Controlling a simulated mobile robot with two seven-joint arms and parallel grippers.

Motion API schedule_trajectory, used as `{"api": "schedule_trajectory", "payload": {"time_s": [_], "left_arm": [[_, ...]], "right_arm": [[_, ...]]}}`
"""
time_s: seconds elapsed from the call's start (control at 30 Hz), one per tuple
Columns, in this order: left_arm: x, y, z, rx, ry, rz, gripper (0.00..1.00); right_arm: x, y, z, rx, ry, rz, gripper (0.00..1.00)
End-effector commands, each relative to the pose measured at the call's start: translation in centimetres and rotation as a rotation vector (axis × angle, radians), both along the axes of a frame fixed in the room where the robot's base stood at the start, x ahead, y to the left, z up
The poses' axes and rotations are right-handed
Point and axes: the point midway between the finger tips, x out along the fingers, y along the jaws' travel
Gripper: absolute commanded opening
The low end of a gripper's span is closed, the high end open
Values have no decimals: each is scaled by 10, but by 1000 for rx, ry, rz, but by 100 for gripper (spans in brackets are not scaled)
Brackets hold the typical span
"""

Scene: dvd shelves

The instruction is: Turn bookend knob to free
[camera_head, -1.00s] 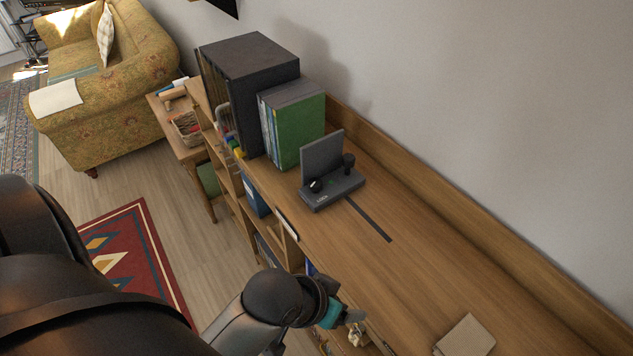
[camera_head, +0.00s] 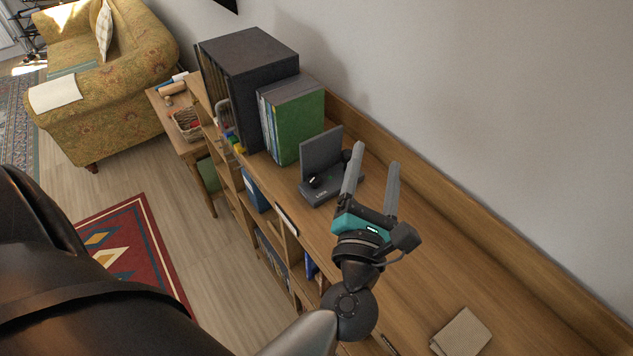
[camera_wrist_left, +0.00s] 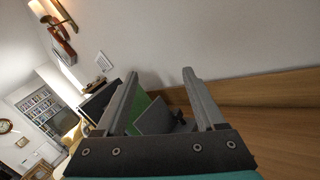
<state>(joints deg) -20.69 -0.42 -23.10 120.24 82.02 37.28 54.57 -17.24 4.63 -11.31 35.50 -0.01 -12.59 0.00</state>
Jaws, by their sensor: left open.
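The grey bookend (camera_head: 322,153) stands upright on its base on the wooden shelf top, at the right end of a row of cases. A black knob (camera_head: 315,181) sits on the front left of the base. A second dark knob (camera_head: 347,156) is at the back right, partly hidden behind a finger of my left gripper. My left gripper (camera_head: 374,166) is open and empty, above the shelf just right of the bookend, fingers pointing away. In the left wrist view the bookend plate (camera_wrist_left: 155,117) and a dark knob (camera_wrist_left: 181,118) show between the open fingers. My right gripper is not in view.
Green cases (camera_head: 298,122) and tall dark binders (camera_head: 247,75) stand left of the bookend. A wall ledge (camera_head: 470,225) runs along the back. A tan box (camera_head: 461,333) lies at the near right; the shelf top between is mostly clear.

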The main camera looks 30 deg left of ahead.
Motion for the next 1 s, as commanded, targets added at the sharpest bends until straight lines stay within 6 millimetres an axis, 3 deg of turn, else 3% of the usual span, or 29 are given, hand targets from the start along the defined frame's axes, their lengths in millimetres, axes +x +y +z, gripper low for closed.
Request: {"api": "schedule_trajectory", "payload": {"time_s": [0.13, 0.3, 0.53, 0.67, 1.0], "left_arm": [[-12, 27, -43, -341, 69, 201, 71], [-34, 38, -88, -590, 150, 388, 71], [-48, 41, -114, -705, 200, 499, 71], [-39, 50, -121, -707, 200, 503, 71], [8, 97, -150, -701, 198, 501, 71]], "right_arm": [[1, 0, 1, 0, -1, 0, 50], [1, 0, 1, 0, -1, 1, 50], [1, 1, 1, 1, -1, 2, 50], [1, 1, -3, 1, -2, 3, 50], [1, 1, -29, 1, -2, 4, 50]]}}
